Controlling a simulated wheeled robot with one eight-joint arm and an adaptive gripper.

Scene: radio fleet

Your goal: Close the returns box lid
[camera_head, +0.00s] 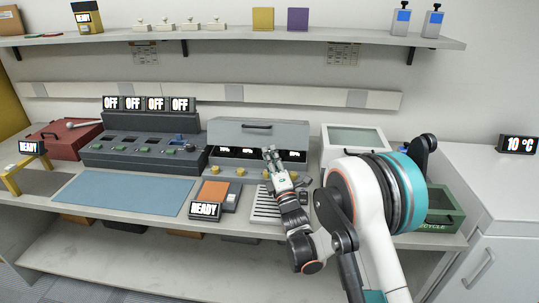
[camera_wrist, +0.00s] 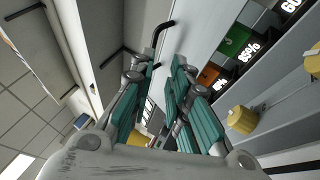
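No label reading "returns" is legible, so I cannot tell for certain which container is the returns box. A pale box with a greenish panel on top (camera_head: 356,138) stands right of centre on the bench, partly hidden by my arm. A dark green box marked "RECYCLE" (camera_head: 441,218) is at the bench's right end, partly behind my arm. My gripper (camera_head: 271,158) is in front of the grey unit with a handled panel (camera_head: 285,133). In the wrist view its green-padded fingers (camera_wrist: 160,72) are apart with nothing between them, and the unit's dark handle (camera_wrist: 160,32) shows beyond.
The grey unit has percentage displays and yellow knobs (camera_wrist: 242,120). A dark console (camera_head: 140,152) and red case (camera_head: 62,140) are left. A blue mat (camera_head: 125,190) lies clear in front. A shelf (camera_head: 240,35) overhangs the bench. A white cabinet (camera_head: 495,200) stands right.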

